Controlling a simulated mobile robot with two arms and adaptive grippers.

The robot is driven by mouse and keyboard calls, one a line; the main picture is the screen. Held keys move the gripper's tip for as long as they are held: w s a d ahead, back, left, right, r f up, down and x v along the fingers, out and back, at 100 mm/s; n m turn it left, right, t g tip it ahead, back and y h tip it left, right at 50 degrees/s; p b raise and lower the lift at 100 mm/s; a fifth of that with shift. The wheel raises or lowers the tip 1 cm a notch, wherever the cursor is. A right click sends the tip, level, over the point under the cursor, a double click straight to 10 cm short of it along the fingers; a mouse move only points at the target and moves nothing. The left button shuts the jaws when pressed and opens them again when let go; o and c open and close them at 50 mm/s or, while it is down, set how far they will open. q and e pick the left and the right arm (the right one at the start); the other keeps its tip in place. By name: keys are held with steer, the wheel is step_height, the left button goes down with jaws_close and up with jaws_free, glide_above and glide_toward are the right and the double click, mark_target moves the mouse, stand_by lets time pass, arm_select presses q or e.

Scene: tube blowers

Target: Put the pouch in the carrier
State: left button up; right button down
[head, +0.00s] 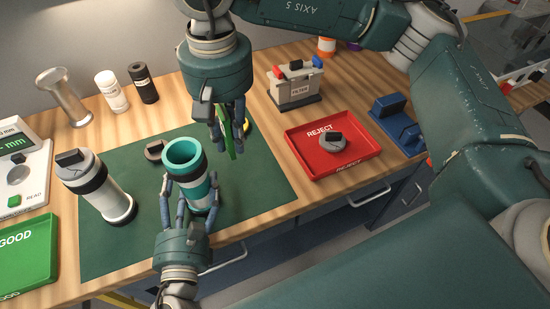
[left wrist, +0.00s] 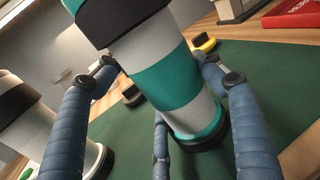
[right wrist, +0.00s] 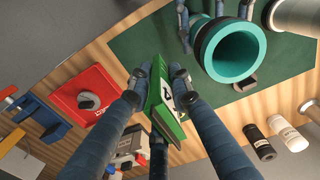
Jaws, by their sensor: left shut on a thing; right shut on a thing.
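The carrier (head: 200,190) is a teal, grey and white cylinder with a dark band and an open teal mouth, close to upright over the green mat. My left gripper (head: 190,186) is shut around its body. The left wrist view shows the carrier (left wrist: 165,75) between the fingers; I cannot tell whether its base touches the mat. The pouch (head: 229,143) is flat and green. My right gripper (head: 228,130) is shut on it and holds it beside the carrier mouth, to the right. The right wrist view shows the pouch's (right wrist: 160,105) white marking and the open carrier mouth (right wrist: 232,52), apart.
A second grey-white carrier (head: 100,190) stands on the mat (head: 265,185) at left. A green GOOD tray (head: 28,255) is at front left and a red REJECT tray (head: 365,150) holds a grey puck at right. A grey FILTER box (head: 295,88) stands behind.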

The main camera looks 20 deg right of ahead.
arm_select(q)
steer(key=shift+s+r, duration=0.1)
arm_select(e)
glide_toward(180, 142)
steer(key=s, duration=0.4)
steer(key=shift+w+d+f, duration=0.1)
steer(key=shift+w+f, duration=0.2)
steer(key=shift+f, duration=0.05)
steer(key=shift+s+f, duration=0.1)
steer(key=shift+f, duration=1.55)
steer(key=shift+f, duration=0.3)
steer(key=shift+f, duration=0.9)
steer(key=shift+c, duration=0.8)
jaws_free()
